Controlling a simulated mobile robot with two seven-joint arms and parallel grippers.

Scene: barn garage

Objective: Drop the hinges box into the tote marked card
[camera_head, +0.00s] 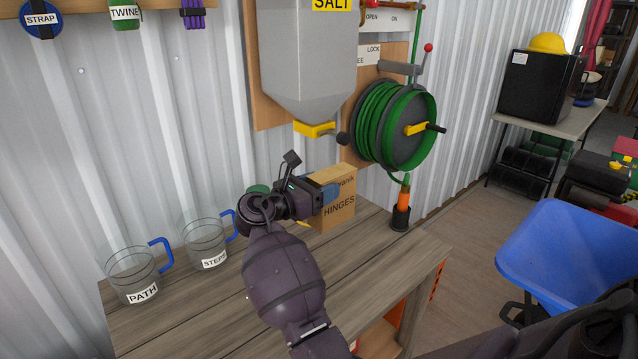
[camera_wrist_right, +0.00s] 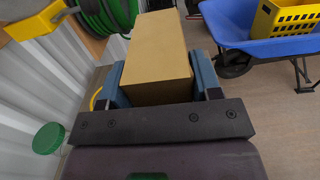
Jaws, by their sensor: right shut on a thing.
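The hinges box (camera_head: 336,203) is a tan cardboard box with HINGES on its front, at the back of the wooden workbench in the head view. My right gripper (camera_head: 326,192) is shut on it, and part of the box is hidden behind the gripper. In the right wrist view, the box (camera_wrist_right: 157,55) sits between the two blue fingers of my right gripper (camera_wrist_right: 158,84). I cannot tell if the box touches the bench. No tote marked card can be read in either view. My left gripper is not in view.
Two clear jugs, PATH (camera_head: 133,275) and STEPS (camera_head: 205,243), stand on the workbench (camera_head: 215,315). A salt hopper (camera_head: 303,60) and green hose reel (camera_head: 395,125) are on the wall. A blue wheelbarrow (camera_head: 565,255) stands right; a yellow crate (camera_wrist_right: 288,18) is in it.

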